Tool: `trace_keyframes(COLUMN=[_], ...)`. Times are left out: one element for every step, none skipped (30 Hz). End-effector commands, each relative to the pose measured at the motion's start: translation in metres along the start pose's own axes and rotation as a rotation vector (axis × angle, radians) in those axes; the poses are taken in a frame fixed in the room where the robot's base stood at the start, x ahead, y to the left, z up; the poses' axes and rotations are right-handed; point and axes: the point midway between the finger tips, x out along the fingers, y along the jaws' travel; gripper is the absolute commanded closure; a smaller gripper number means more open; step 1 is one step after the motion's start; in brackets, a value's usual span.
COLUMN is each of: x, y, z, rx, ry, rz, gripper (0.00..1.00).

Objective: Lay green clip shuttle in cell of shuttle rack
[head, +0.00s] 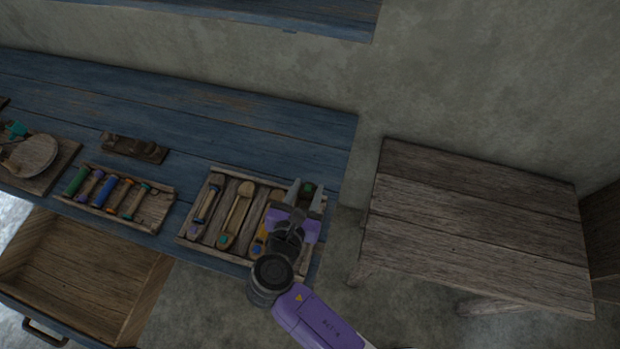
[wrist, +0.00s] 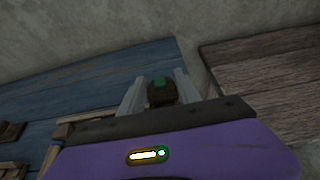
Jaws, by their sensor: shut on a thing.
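My gripper (head: 306,195) is shut on a dark shuttle with a green clip (head: 307,188), whose green end shows between the two grey fingers. In the wrist view the green clip shuttle (wrist: 160,91) sits between the fingertips, mostly end-on. My gripper is over the right part of the shuttle rack (head: 188,232), a wooden tray with cells near the right end of the blue bench. Other shuttles lie in its left and middle cells. The right cells are partly hidden by my gripper. I cannot tell whether the held shuttle touches the rack.
A tray of coloured bobbins (head: 150,216) lies left of the rack, with a dark wooden block (head: 134,148) behind it. An open drawer (head: 90,268) juts out below. A bare wooden table (head: 480,220) stands to the right, across a gap.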

Motion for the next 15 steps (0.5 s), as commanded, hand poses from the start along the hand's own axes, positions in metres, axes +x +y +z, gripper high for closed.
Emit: trace_keyframes(x=[0.001,0.001,0.002,0.003,0.004,0.005,0.006,0.007,0.009,0.01,0.011,0.013,0.014,0.015,0.017], y=[0.0,0.0,0.0,0.0,0.0,0.0,0.0,0.0,0.0,0.0,0.0,0.0,0.0,0.0,0.0], z=[-0.003,-0.004,-0.006,-0.007,-0.009,-0.012,-0.015,-0.017,-0.021,-0.024,-0.026,-0.03,-0.033,-0.036,-0.04], rx=[0.0,0.0,0.0,0.001,0.001,0.001,0.001,0.001,0.001,0.001,0.001,0.001,0.001,0.001,0.001], ry=[0.0,0.0,0.0,0.0,0.0,0.0,0.0,0.0,0.0,0.0,0.0,0.0,0.0,0.0,0.0], rz=[0.001,0.001,0.0,0.0,0.0,0.0,0.0,0.0,0.0,0.0,0.0,0.0,0.0,0.0,0.0], gripper=[1.0,1.0,1.0,1.0,1.0,1.0,1.0,1.0,1.0,1.0,1.0,1.0,1.0,1.0,1.0])
